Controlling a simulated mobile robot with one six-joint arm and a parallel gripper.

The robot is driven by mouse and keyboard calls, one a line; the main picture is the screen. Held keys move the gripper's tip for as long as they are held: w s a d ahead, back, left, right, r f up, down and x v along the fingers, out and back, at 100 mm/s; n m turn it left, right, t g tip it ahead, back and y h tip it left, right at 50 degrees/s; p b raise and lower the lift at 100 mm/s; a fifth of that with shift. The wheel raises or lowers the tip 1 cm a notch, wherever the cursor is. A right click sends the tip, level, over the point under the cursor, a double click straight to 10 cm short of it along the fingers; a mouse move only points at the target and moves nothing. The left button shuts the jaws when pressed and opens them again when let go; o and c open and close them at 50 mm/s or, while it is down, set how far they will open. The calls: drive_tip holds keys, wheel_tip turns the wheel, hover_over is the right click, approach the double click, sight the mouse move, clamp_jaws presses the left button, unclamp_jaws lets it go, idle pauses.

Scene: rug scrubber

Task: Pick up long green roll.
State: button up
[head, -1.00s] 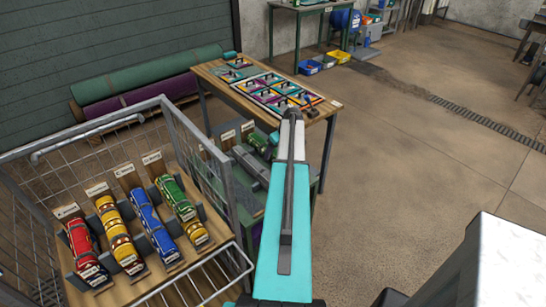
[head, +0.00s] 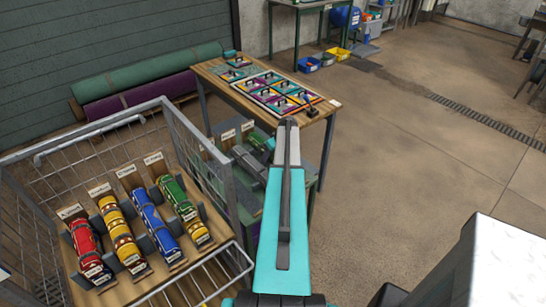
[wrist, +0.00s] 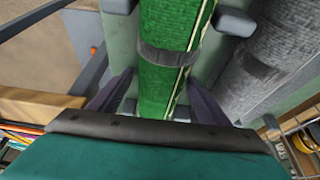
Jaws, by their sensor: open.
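A long green roll (wrist: 165,85) with a grey band fills the middle of the wrist view, between grey holder pegs. In the head view, it lies on the lower green stand beside the wooden table, largely hidden by my arm. My gripper (wrist: 160,80) is open, with one dark finger on each side of the roll in the wrist view. I cannot tell how deep the fingers reach or whether they touch it. A grey roll (wrist: 255,70) lies beside the green one, to the right; it also shows in the head view (head: 248,163).
A wire cart (head: 185,120) at the left holds red, yellow, blue and green (head: 180,200) rolls. A wooden table (head: 215,75) with sample panels stands behind the stand. Large green and purple rolls lie by the wall.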

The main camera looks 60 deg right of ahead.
drive_tip(key=c, duration=1.3)
drive_tip(key=shift+r, duration=0.15)
wheel_tip(320, 180, up, 18)
drive_tip(key=b, duration=0.5)
